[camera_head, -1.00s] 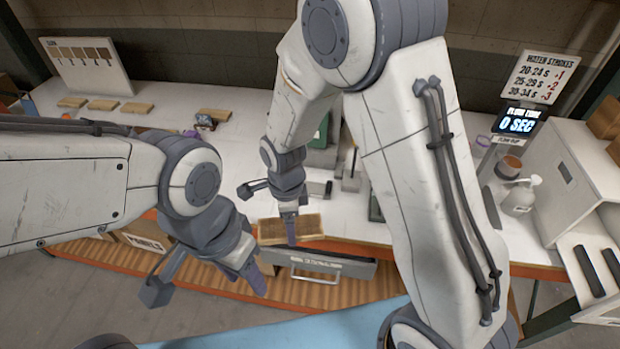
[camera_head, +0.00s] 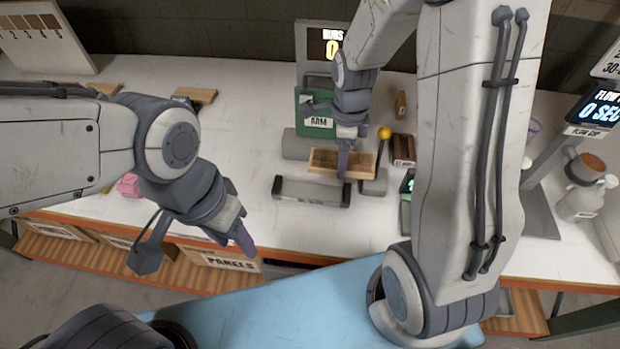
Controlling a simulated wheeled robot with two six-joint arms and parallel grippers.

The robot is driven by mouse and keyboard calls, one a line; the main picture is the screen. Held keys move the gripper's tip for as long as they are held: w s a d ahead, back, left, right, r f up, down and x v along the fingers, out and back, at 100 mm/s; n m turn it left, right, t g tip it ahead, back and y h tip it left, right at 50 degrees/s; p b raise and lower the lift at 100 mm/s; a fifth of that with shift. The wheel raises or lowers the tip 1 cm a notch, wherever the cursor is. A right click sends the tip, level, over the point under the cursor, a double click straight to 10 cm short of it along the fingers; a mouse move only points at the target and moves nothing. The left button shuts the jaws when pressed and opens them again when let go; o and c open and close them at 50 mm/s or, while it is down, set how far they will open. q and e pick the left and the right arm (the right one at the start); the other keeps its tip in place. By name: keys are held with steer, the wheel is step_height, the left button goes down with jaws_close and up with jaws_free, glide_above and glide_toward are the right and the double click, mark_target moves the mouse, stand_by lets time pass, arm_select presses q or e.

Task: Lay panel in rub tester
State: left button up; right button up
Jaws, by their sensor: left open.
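The tan wooden panel (camera_head: 325,162) is at the tip of my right gripper (camera_head: 346,165), whose fingers cover part of its right half. The panel lies roughly level over the rub tester, between a grey bar in front and a grey block behind. I cannot tell whether it touches the bed. My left gripper (camera_head: 195,248) is open and empty, in front of the table's front edge.
A yellow-knobbed lever (camera_head: 384,132) stands just right of the panel. Small wooden blocks (camera_head: 403,150) are beside it. A pink object (camera_head: 128,186) is near my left arm. A drawer labelled PANELS (camera_head: 218,260) is below the table.

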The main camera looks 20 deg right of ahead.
mark_target(312, 165)
steer(key=a+f, duration=0.1)
steer(key=a, duration=0.1)
steer(key=a+f+p, duration=0.1)
steer(key=a, duration=0.1)
steer(key=a+f, duration=0.2)
steer(key=a, duration=0.1)
steer(key=shift+w+f, duration=0.1)
steer(key=shift+w, duration=0.15)
step_height(312, 165, down, 4)
steer(key=shift+r+p, duration=0.1)
steer(key=shift+p, duration=0.65)
steer(key=shift+f, duration=0.2)
steer(key=shift+f, duration=0.15)
steer(key=o, duration=1.3)
steer(key=shift+c, duration=0.2)
